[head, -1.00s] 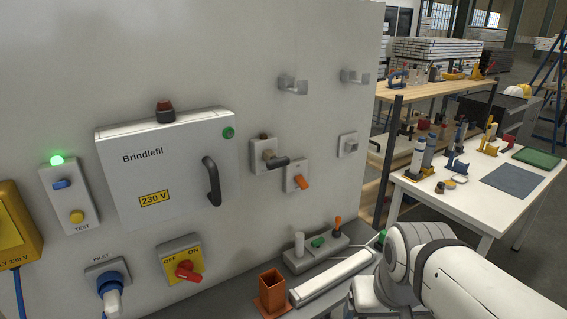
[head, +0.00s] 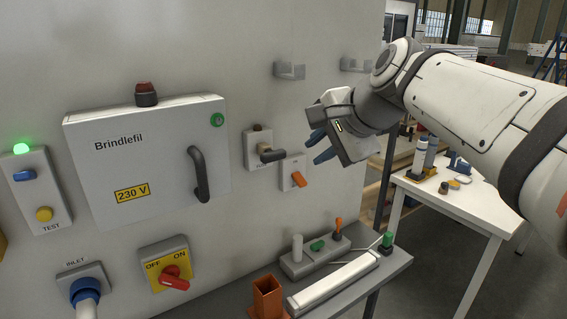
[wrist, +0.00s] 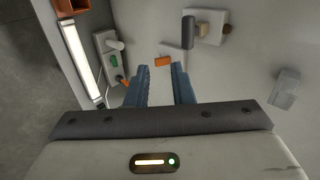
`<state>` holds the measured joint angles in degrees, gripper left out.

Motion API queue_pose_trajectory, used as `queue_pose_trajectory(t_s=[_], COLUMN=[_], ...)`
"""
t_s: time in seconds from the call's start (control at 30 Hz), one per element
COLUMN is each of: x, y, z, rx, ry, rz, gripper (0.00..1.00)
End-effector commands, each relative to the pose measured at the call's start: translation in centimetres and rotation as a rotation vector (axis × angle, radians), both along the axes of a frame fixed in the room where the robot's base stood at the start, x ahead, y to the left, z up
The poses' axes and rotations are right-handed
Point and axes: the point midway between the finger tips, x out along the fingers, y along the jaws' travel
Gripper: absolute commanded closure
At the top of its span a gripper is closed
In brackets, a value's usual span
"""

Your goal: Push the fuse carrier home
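A wall block (head: 252,152) carries a dark horizontal handle (head: 273,156); it looks like the fuse carrier, but its small label is hard to read. How far it sits in cannot be told. The dark handle shows at the top of the wrist view (wrist: 188,29), right of centre. My gripper (head: 317,146) is right of the block in the head view, in front of the wall and apart from it. Its blue fingers are open and empty in the wrist view (wrist: 161,82). An orange lever (wrist: 162,61) appears between and beyond the fingertips.
The Brindlefil cabinet (head: 145,150) with its black handle is left of the block. Grey hooks (head: 289,70) stick out above. The shelf below holds a white tube (head: 335,283), an orange open box (head: 267,297) and a green-topped piece (head: 387,241). Space before the wall is clear.

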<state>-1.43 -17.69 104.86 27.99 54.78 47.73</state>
Motion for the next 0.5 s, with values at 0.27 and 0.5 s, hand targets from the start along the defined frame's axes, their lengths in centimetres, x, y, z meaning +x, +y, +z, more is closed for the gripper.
queue_pose_trajectory(t_s=[0.27, 0.5], x=[1.9, 5.0], y=[1.3, 3.5], z=[-1.1, -4.7], rx=[0.032, 0.029], ry=[0.003, 0.004], rz=[-0.013, -0.011], gripper=[1.00, 1.00])
